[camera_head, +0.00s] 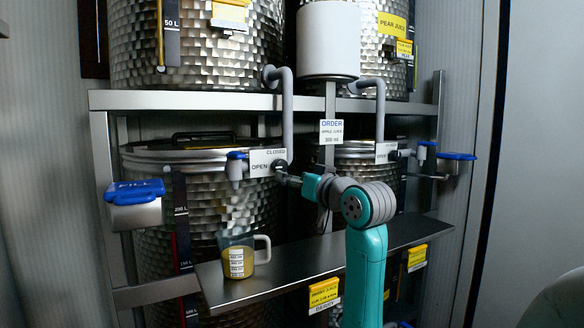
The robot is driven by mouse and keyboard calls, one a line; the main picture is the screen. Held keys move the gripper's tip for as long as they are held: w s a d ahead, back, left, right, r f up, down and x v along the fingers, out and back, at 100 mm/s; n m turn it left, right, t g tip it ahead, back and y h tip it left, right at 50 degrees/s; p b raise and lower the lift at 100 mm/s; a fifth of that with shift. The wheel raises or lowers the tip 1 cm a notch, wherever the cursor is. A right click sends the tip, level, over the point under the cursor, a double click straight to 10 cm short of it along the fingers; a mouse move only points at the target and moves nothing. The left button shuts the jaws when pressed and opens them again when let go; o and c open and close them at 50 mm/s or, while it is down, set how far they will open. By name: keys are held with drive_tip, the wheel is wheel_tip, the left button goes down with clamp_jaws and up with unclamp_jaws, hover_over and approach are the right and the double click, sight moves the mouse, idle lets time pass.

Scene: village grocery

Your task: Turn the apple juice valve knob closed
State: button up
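A left valve has a white plate (266,157) marked CLOSED at the top and OPEN lower down, and a small dark knob (280,166) at its right end. Its blue-topped spout (236,167) points down over a clear measuring jug (238,258) holding some yellowish juice. My gripper (284,178) comes from the right and its tip is at the knob, small in the picture. I cannot tell whether it touches the knob or how its fingers stand. No readable label on this valve names its juice. A sign (331,131) reads ORDER, APPLE JUICE, 300 ml.
The jug stands on a narrow metal shelf (310,262). A second valve (388,152) sits to the right, on another dimpled steel tank. Grey pipes (287,110) come down from upper tanks beside the left valve. A blue-lidded metal box (134,205) juts out at left.

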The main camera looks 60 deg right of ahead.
sight(283, 167)
drive_tip(key=shift+g, duration=0.3)
drive_tip(key=w+d, duration=0.4)
drive_tip(key=w, duration=0.1)
drive_tip(key=w+d+r, duration=0.1)
drive_tip(key=w+d, duration=0.1)
drive_tip(key=d, duration=0.1)
drive_tip(key=shift+w, duration=0.25)
drive_tip(key=shift+a, duration=0.1)
drive_tip(key=shift+c, duration=0.2)
drive_tip(key=c, duration=1.1)
